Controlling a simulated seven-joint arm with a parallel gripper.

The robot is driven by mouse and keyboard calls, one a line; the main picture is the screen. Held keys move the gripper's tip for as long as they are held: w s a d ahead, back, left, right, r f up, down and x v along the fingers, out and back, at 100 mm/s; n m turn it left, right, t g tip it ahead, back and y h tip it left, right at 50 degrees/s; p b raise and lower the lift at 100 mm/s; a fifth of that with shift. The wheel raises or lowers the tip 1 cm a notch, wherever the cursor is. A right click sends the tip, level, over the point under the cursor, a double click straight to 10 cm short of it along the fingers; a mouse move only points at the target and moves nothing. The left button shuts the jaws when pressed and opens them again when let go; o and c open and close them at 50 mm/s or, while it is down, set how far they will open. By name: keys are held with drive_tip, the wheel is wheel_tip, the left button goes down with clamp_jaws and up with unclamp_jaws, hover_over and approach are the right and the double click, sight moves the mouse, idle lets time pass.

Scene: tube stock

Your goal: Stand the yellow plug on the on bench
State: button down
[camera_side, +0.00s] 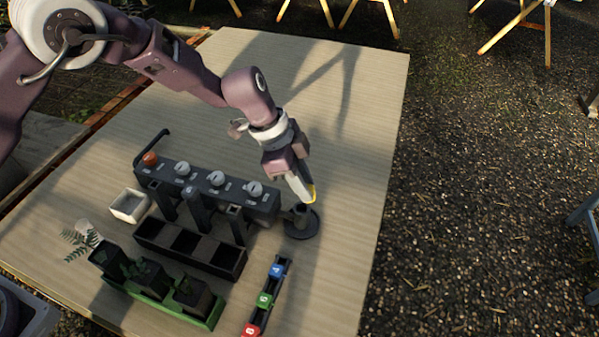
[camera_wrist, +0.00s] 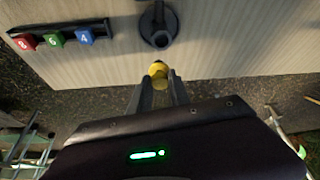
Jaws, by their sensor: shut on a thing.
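The yellow plug (camera_wrist: 158,69) is between my gripper's fingertips in the wrist view. In the side view only a yellow sliver of the plug (camera_side: 312,194) shows beside the fingers. My gripper (camera_side: 303,188) is shut on it, above the table close to a dark round stand (camera_side: 302,229) with a short upright socket. The stand also shows ahead of the plug in the wrist view (camera_wrist: 159,30). The plug looks apart from the stand. Its lower end is hard to make out.
A dark bench unit (camera_side: 215,187) with several knobs stands left of the gripper, above a black bin row (camera_side: 190,249). A white box (camera_side: 130,206), potted plants in a green tray (camera_side: 165,300) and a rack of numbered blocks (camera_side: 265,297) are nearby. The table's right side is clear.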

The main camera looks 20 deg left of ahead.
drive_tip(key=shift+s+a+f+n+t+y, duration=0.25)
drive_tip(key=shift+s+f+n+t+y, duration=0.3)
drive_tip(key=shift+s+f+n, duration=1.05)
drive_tip(key=shift+s+a+f+n+t+y, duration=0.3)
drive_tip(key=shift+s+f+n+t+y, duration=0.45)
drive_tip(key=shift+f+n, duration=1.55)
drive_tip(key=shift+s+a+f+n+t+y, duration=0.35)
drive_tip(key=shift+s+f+n, duration=1.1)
drive_tip(key=shift+n, duration=0.95)
drive_tip(key=shift+d+f, duration=0.1)
drive_tip(key=shift+f, duration=0.2)
drive_tip(key=c, duration=1.1)
unclamp_jaws()
drive_tip(key=shift+c, duration=0.2)
drive_tip(key=v, duration=0.7)
drive_tip(key=shift+s, duration=0.1)
